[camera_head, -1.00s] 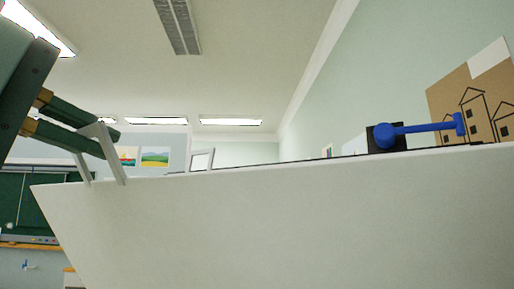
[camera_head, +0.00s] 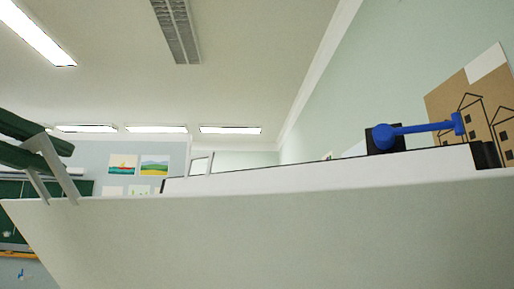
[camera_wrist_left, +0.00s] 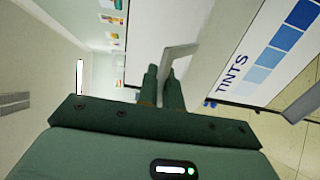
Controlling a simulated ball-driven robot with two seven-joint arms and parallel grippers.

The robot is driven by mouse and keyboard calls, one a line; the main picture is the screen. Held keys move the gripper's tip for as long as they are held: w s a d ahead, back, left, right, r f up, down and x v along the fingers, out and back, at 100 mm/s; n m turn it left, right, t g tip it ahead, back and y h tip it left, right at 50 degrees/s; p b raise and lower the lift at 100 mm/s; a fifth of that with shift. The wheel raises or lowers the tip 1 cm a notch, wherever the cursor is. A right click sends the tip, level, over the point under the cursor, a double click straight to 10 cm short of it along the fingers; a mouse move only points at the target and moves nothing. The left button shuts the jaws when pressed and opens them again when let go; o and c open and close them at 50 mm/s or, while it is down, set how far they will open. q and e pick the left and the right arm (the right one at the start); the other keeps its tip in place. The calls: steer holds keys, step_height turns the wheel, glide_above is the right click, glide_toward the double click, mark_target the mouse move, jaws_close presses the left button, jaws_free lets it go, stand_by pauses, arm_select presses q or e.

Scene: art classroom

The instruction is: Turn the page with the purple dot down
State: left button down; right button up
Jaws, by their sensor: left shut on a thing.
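A large pale page (camera_head: 270,235) fills the lower part of the head view, its long edge rising slightly to the right. No purple dot shows on it. My left gripper (camera_head: 50,160) is at the page's upper left corner, shut on a grey U-shaped handle (camera_head: 60,168) whose legs reach the page edge. In the left wrist view the gripper's fingers (camera_wrist_left: 163,88) close on the same grey handle (camera_wrist_left: 180,58). My right gripper is not in view.
A blue rod with a knob (camera_head: 415,130) and a brown house drawing (camera_head: 480,105) stand at right. The left wrist view shows a "TINTS" sheet (camera_wrist_left: 240,82) with blue squares.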

arm_select(q)
steer(key=s+a+f+b, duration=0.2)
steer(key=s+f, duration=0.1)
steer(key=f, duration=0.1)
steer(key=shift+s+a, duration=0.35)
steer(key=c, duration=1.8)
jaws_free()
steer(key=shift+s+a+f+b, duration=0.25)
steer(key=shift+s+f, duration=0.15)
steer(key=shift+s, duration=0.1)
steer(key=shift+s+a+f+b, duration=0.25)
steer(key=shift+s+f, duration=0.15)
steer(key=shift+s, duration=0.05)
steer(key=o, duration=0.4)
steer(key=shift+s+a+f, duration=0.15)
steer(key=shift+s+f, duration=0.2)
steer(key=shift+s, duration=0.15)
steer(key=shift+w+a+f, duration=0.1)
steer(key=shift+w+a, duration=0.1)
steer(key=shift+a, duration=0.05)
